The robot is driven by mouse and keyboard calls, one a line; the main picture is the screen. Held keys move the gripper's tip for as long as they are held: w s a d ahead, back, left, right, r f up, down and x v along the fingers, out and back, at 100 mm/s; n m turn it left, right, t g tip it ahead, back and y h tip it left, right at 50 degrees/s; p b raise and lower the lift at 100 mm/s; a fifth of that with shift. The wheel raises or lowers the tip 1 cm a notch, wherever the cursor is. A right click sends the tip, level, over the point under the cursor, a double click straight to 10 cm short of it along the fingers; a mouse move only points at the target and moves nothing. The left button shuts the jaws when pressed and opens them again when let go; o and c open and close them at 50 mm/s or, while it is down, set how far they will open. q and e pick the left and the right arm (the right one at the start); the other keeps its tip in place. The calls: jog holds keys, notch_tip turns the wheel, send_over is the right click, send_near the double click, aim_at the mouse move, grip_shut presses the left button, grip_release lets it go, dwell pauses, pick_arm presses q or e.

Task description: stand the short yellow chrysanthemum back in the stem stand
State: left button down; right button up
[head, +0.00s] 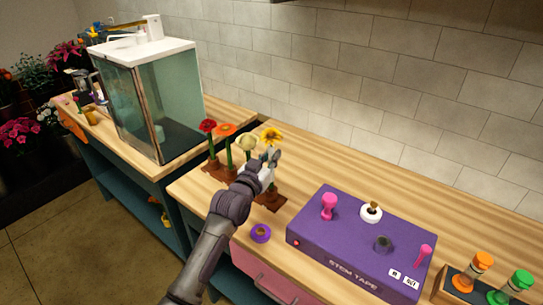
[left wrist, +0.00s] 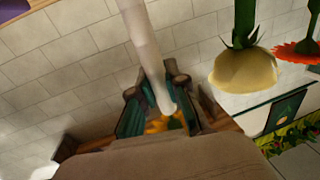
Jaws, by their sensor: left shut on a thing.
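The yellow chrysanthemum (head: 270,136) shows its head just above my left gripper (head: 268,160) in the head view. The gripper hides its stem. In the left wrist view, my left gripper (left wrist: 160,112) is shut around a pale rod-like stem (left wrist: 142,45), with yellow petals (left wrist: 165,123) behind the fingers. The brown stem stand (head: 271,200) lies beneath the gripper and is partly covered by my arm. I cannot tell whether the stem's lower end touches it. Red (head: 208,126), orange (head: 225,130) and cream (head: 247,143) flowers stand upright to the left. My right gripper is not in view.
A purple stem tape box (head: 345,255) with pink handles is right of the stand. A purple tape roll (head: 260,233) lies near the front edge. A glass tank (head: 150,100) stands at the left. Orange and green bottles (head: 520,283) are at the far right.

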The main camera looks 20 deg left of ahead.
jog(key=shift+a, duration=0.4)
pick_arm(q)
jog(key=shift+f, duration=0.15)
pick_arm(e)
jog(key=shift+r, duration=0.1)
pick_arm(q)
jog(key=shift+f, duration=0.15)
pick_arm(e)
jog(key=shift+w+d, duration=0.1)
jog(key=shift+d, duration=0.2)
pick_arm(q)
jog(key=shift+f+p, duration=0.1)
jog(key=shift+p, duration=0.2)
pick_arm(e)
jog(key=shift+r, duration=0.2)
pick_arm(q)
jog(key=shift+f+b, duration=0.45)
jog(key=shift+f, duration=0.3)
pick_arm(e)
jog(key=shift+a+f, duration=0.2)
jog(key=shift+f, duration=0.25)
pick_arm(q)
jog(key=shift+f+b, duration=0.5)
jog(key=shift+f, duration=0.75)
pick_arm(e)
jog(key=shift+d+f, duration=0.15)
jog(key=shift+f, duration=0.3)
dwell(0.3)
